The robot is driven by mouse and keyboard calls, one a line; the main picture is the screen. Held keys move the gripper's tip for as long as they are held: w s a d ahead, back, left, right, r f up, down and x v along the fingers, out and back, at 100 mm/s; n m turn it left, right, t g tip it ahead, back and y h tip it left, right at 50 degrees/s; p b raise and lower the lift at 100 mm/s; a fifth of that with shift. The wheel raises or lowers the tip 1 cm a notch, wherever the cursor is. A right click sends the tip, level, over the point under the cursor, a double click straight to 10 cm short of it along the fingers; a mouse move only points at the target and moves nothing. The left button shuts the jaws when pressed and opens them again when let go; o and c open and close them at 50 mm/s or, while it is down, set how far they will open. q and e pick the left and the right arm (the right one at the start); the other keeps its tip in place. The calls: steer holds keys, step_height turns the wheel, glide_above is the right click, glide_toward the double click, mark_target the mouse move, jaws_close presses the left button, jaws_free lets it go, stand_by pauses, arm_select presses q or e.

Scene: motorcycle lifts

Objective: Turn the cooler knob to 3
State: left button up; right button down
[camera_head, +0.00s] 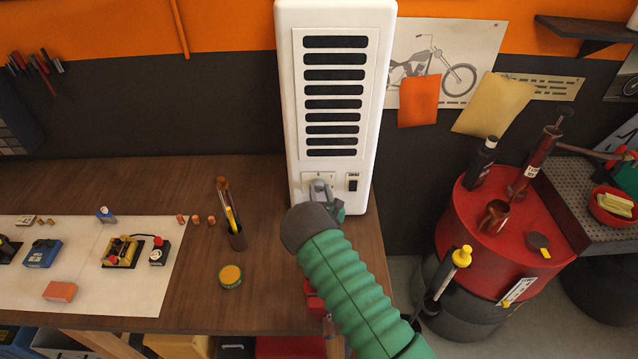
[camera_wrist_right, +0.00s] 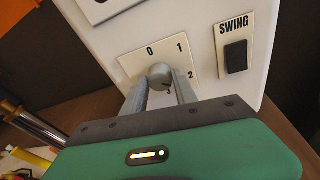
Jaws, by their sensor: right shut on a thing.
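The cooler (camera_head: 335,80) is a tall white box with black vent slots, standing at the back right of the wooden bench. Its round grey knob (camera_wrist_right: 159,74) sits low on the front on a cream dial plate (camera_wrist_right: 133,62), where 0, 1 and 2 can be read. My right gripper (camera_wrist_right: 160,84) is shut on the knob, one finger on each side. The knob's pointer mark is small and seems to face toward the lower right. In the head view my right gripper (camera_head: 322,190) partly hides the knob. My left gripper is not in view.
A black SWING switch (camera_wrist_right: 236,57) is just right of the dial, and shows in the head view (camera_head: 353,182). A brush cup (camera_head: 237,238) and a green-yellow tin (camera_head: 231,276) stand left on the bench. A red drum (camera_head: 480,225) is to the right.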

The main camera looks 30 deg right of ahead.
steer(key=shift+s+f+m+p, duration=0.15)
steer(key=shift+m+p, duration=0.6)
steer(key=shift+m, duration=0.05)
steer(key=shift+f+m+t+y+p, duration=0.25)
steer(key=shift+m+t+p, duration=0.2)
steer(key=shift+m, duration=0.75)
steer(key=shift+d+f+m+t, duration=0.1)
steer(key=shift+m+t, duration=0.25)
steer(key=shift+m, duration=0.85)
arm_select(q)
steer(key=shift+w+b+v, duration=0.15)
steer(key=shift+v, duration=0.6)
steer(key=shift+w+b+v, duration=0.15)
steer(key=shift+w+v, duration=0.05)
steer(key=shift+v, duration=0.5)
arm_select(e)
steer(key=shift+m+t, duration=0.3)
steer(key=shift+m, duration=1.3)
steer(key=c, duration=1.3)
jaws_free()
steer(key=shift+o, duration=1.3)
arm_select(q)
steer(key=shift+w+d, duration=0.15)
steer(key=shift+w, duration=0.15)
arm_select(e)
steer(key=shift+o, duration=0.4)
steer(key=shift+w+d, duration=0.1)
steer(key=shift+w, duration=0.2)
